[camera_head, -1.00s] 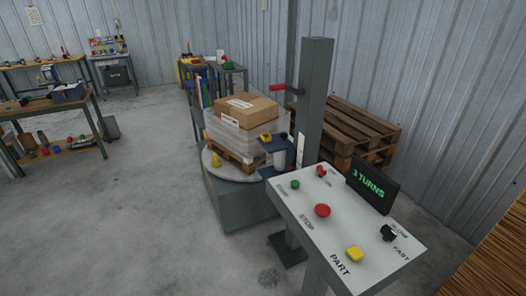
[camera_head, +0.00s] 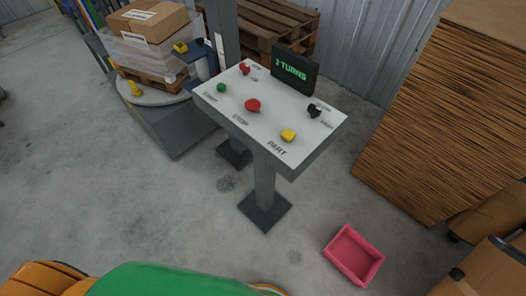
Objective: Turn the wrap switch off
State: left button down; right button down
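The control panel (camera_head: 222,103) is a pale sloped top on a grey post in the camera_head view. At its back left corner sits a small red switch (camera_head: 244,69); its label is too small to read, so I cannot tell its position. A green button (camera_head: 221,88) marked START, a red STOP button (camera_head: 252,105), a yellow PART button (camera_head: 288,135) and a black SLOW/FAST knob (camera_head: 314,111) share the panel. A dark display (camera_head: 294,69) behind reads "3 TURNS". Neither of my grippers is in view.
Left of the panel, the wrapping machine's turntable (camera_head: 155,95) carries a pallet with a wrapped load and a cardboard box (camera_head: 148,20). Wooden pallets (camera_head: 275,28) stand behind. A pink bin (camera_head: 353,255) lies on the floor at right, near a large brown stack (camera_head: 440,110). The floor before the panel is clear.

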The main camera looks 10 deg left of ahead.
aim_at(245, 68)
jog(key=i+j+z, duration=0.2)
jog(key=j, duration=0.2)
jog(key=i+j+z, duration=0.1)
jog(key=j+z, duration=0.15)
jog(key=j, duration=0.15)
jog(key=j+z, duration=0.2)
jog(key=j, duration=0.25)
jog(key=i, duration=0.05)
